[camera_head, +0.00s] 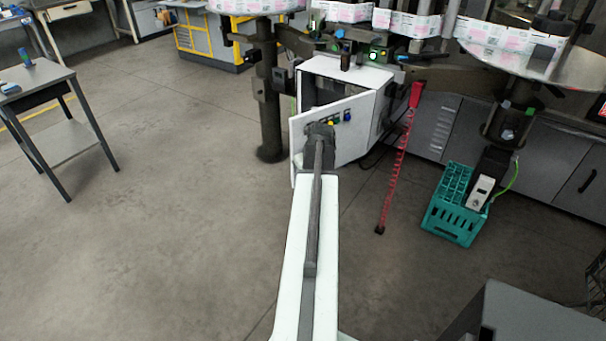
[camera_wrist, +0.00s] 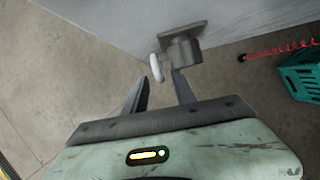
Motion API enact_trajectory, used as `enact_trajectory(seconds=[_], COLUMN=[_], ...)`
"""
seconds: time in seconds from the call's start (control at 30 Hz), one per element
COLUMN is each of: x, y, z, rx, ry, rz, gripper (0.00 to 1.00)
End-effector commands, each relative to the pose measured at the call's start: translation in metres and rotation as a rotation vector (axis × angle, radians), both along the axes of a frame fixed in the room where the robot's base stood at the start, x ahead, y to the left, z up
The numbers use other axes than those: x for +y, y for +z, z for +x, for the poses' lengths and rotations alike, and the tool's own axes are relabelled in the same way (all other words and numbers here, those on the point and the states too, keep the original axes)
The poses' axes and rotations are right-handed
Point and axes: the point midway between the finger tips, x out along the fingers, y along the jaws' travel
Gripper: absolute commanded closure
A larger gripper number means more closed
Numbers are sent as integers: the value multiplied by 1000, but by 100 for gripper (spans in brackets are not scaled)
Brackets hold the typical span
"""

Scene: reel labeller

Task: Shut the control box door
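The control box (camera_head: 378,80) is a white cabinet under the machine in the head view. Its door (camera_head: 355,128) stands open towards me, with coloured buttons on its face and a dark gap behind it. My gripper (camera_head: 320,130) is in front of the left part of the door and hides some of it. In the wrist view my gripper (camera_wrist: 161,80) is open, its fingers apart. The door's pale panel (camera_wrist: 120,22) fills the top. A grey handle mount (camera_wrist: 184,50) with a white rounded piece (camera_wrist: 156,68) is just beyond the fingertips; contact cannot be told.
A red coiled cable (camera_head: 398,165) hangs right of the box. A teal crate (camera_head: 455,212) stands on the floor beyond it. A dark machine post (camera_head: 268,105) is left of the box. A grey table (camera_head: 45,95) stands far left. The floor between is clear.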

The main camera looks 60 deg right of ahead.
Motion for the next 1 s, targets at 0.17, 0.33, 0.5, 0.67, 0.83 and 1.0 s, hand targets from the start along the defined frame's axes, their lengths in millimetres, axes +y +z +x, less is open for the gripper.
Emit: enact_trajectory(seconds=[0.17, 0.33, 0.5, 0.67, 0.83, 1.0], x=[8, 11, 11, 17, 92, 243], y=[42, 54, 51, 50, 46, 39], z=[-13, -18, -18, -11, 66, 163], rx=[-1, -1, -1, 7, 102, 230], ry=[-1, 0, 1, 40, 517, 1417], rz=[1, 2, 2, -5, -90, -262], gripper=[68, 68, 68, 98, 100, 100])
